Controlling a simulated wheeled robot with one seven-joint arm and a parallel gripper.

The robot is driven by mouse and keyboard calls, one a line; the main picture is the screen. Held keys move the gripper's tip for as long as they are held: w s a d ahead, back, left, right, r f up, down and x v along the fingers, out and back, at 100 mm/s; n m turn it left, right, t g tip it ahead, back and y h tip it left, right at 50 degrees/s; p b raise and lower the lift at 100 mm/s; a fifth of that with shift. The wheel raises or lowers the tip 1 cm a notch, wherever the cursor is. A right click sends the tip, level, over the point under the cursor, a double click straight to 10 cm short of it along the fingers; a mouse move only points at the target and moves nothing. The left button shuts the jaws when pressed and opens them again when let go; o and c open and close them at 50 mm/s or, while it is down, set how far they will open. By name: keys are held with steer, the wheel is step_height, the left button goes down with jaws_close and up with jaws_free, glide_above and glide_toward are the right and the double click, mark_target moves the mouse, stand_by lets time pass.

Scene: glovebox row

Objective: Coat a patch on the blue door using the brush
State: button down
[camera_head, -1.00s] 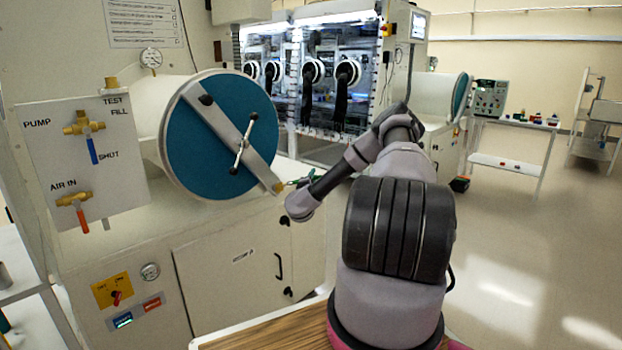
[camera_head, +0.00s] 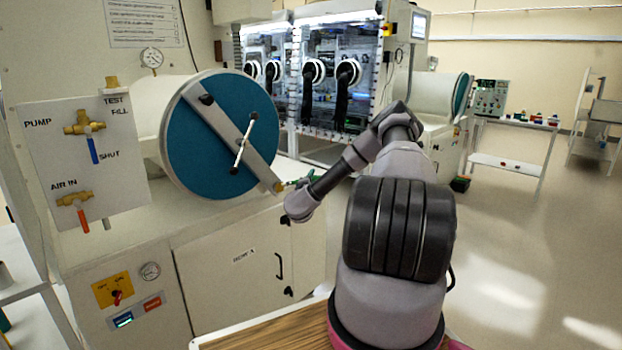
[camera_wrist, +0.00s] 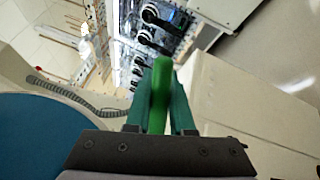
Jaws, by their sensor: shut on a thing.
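The blue door (camera_head: 190,150) is a round teal disc on the chamber at left, with a grey bar and a hand lever across it. It also shows at the lower left of the wrist view (camera_wrist: 35,145). My gripper (camera_wrist: 158,118) is shut on the brush (camera_wrist: 161,80), whose bright green part shows between the green fingers. In the head view my gripper (camera_head: 300,182) is small and partly hidden, just right of the bar's lower end. It appears apart from the door in the wrist view. I cannot make out the bristles or any coated patch.
A valve panel (camera_head: 85,160) stands left of the door, and a cream cabinet (camera_head: 235,265) is below. The glovebox (camera_head: 330,75) with black gloves is behind. A grey hose (camera_wrist: 75,100) runs beside the door. The floor (camera_head: 530,250) at right is open.

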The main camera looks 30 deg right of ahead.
steer(key=shift+a, duration=0.25)
stand_by(1.9)
steer(key=shift+s+d, duration=0.1)
steer(key=shift+s, duration=0.05)
steer(key=shift+s+d, duration=0.3)
steer(key=shift+s, duration=0.6)
steer(key=shift+s+d, duration=0.35)
steer(key=shift+s, duration=0.6)
steer(key=shift+s+d, duration=0.3)
steer(key=shift+s, duration=0.6)
steer(key=shift+s+d, duration=0.3)
steer(key=shift+s, duration=0.4)
steer(key=shift+s+d, duration=0.25)
steer(key=shift+s, duration=0.45)
